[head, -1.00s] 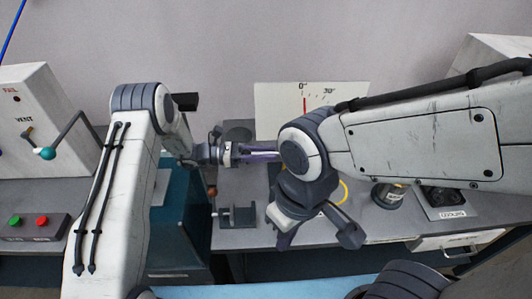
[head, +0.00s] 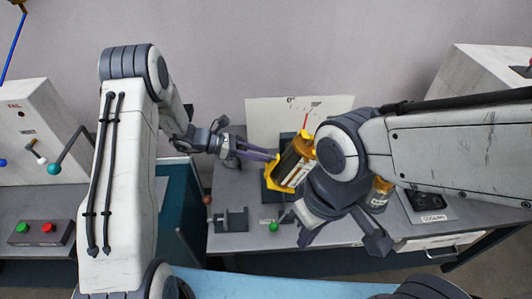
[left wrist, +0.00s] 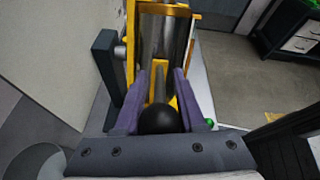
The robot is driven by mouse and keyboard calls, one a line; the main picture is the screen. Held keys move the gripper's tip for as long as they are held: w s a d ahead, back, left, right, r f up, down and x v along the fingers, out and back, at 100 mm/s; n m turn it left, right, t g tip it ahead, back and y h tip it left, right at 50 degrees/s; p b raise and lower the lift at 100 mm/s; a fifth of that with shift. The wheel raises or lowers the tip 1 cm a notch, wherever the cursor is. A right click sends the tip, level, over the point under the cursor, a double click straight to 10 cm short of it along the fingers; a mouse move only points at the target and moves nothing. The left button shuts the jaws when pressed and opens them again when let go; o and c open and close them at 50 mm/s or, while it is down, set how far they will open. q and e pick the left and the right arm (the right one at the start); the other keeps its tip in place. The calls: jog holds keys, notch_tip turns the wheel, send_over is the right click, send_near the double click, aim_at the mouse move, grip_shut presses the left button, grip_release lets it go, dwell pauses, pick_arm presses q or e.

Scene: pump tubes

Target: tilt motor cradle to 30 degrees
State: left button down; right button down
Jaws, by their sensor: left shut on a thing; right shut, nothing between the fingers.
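The motor cradle (head: 277,168) is yellow, carries a dark and silver cylinder, and leans to the right in the head view. It also shows in the left wrist view (left wrist: 130,45). My left gripper (head: 268,154) reaches it from the left. In the left wrist view its purple fingers are shut around the cradle's handle, with a black ball knob (left wrist: 158,120) between them. A red pointer (head: 306,120) stands before the white scale board (head: 268,115); the 30 mark is not readable. My right gripper (head: 308,236) is shut and empty, in front of the cradle; my right arm hides part of the cradle.
A grey clamp (head: 232,220) and a green knob (head: 274,227) are at the bench front. A yellow-topped jar (head: 380,195) is right of my right wrist.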

aim_at(239, 146)
pick_arm(q)
jog(key=shift+w+d+r, duration=0.15)
jog(key=shift+r, duration=0.3)
jog(key=shift+d+r, duration=0.1)
jog(key=c, duration=0.6)
grip_release()
jog(key=shift+a, duration=0.25)
jog(key=b+v, duration=0.2)
jog(key=v, duration=0.8)
jog(key=shift+b, duration=0.35)
